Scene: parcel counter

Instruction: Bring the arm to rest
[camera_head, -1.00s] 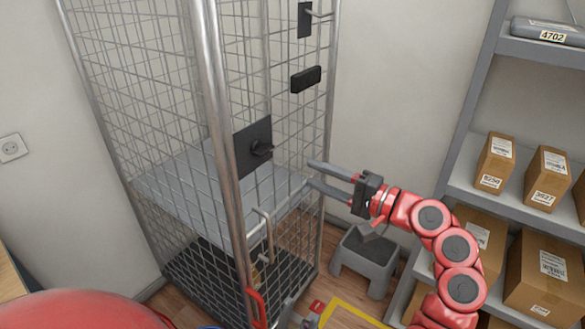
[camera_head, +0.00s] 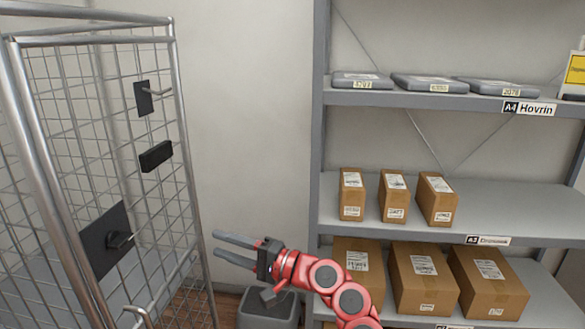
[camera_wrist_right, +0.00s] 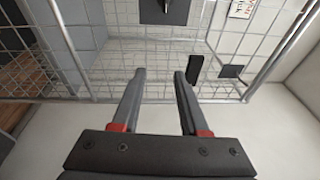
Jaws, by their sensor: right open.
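My right gripper (camera_head: 234,249) is open and empty. Its two dark fingers point left toward the wire cage trolley (camera_head: 165,205), and a gap shows between fingertips and mesh in the head view. My red right arm (camera_head: 325,275) comes up from the lower middle, in front of the shelving. In the right wrist view both fingers (camera_wrist_right: 160,75) are apart with nothing between them. The cage mesh (camera_wrist_right: 80,75) is ahead of them. My left gripper is not in view.
A grey shelf rack (camera_head: 318,150) stands at the right, with several brown boxes (camera_head: 425,280) on its lower shelves and grey parcels (camera_head: 430,83) on top. Bare wall (camera_head: 250,120) lies between cage and rack.

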